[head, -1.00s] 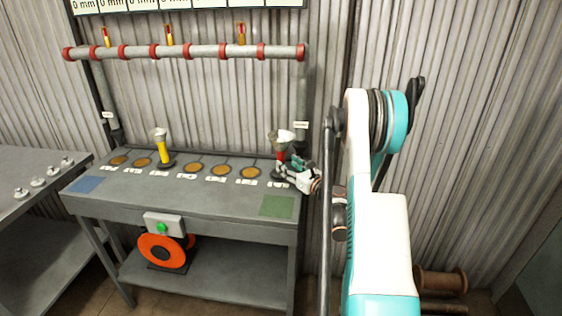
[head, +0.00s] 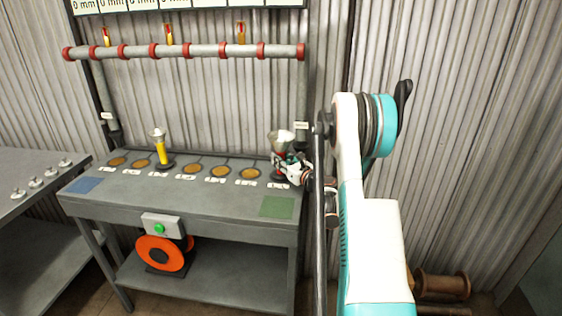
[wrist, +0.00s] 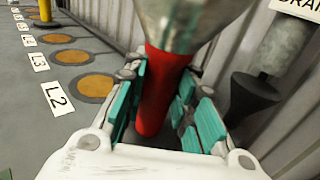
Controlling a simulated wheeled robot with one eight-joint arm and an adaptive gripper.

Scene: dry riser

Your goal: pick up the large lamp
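A lamp with a red stem and a wide pale flared head (head: 281,138) stands at the right end of the grey bench, looking larger than the yellow one. In the wrist view its red stem (wrist: 158,95) rises between my fingers and its head is cut off by the top edge. My gripper (head: 287,162) is around the stem at bench height. In the wrist view the teal pads of my gripper (wrist: 160,105) are apart, with a gap visible on the stem's right side. The lamp's base is mostly hidden by my gripper.
A yellow lamp (head: 161,147) stands farther left on the bench (head: 200,205). Several brown discs with labels lie between. A dark funnel-like pipe end (wrist: 252,95) is close right of my gripper. A corrugated wall stands behind.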

